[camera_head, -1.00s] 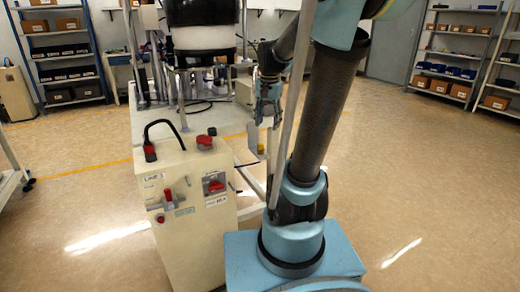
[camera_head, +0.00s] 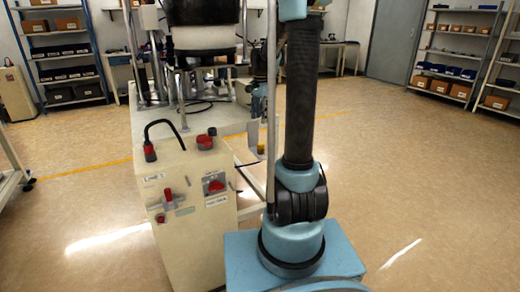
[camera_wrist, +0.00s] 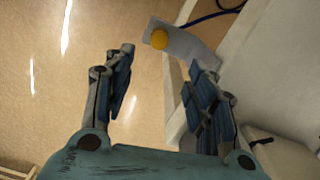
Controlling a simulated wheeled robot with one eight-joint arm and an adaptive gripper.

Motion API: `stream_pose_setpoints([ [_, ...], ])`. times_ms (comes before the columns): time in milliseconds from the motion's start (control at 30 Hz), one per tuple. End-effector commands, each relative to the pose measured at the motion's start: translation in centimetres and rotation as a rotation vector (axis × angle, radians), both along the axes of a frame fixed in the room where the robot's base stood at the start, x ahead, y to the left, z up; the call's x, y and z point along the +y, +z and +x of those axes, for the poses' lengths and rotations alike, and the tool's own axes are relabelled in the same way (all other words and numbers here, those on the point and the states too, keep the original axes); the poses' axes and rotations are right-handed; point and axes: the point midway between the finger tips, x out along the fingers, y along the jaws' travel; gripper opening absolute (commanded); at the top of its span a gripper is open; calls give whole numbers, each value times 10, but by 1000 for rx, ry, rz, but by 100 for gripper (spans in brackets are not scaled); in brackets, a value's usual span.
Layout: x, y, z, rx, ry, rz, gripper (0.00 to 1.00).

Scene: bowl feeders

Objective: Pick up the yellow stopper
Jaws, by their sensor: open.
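The yellow stopper (camera_wrist: 159,39) is a small round yellow piece on a pale metal plate (camera_wrist: 188,48) in the wrist view. In the head view the stopper (camera_head: 261,149) is a tiny yellow spot beside the upright post, at the right edge of the machine table. My gripper (camera_wrist: 158,70) is open and empty in the wrist view. The stopper shows beyond the fingertips, roughly between them and a little above in the picture, apart from both fingers. In the head view my gripper is mostly hidden behind the post and my arm.
A cream control box (camera_head: 190,215) with red knobs and a black cable stands in front of the machine table (camera_head: 215,118). The floor (camera_head: 420,180) to the right is clear.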

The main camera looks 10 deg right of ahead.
Motion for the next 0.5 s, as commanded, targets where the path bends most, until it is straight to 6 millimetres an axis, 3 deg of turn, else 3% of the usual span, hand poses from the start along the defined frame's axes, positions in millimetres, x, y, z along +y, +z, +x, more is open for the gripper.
stream_pose_setpoints([
  [300, 0, -53, 0, 0, 0, 0, 51],
  [500, 0, -77, 0, 0, 1, 0, 51],
])
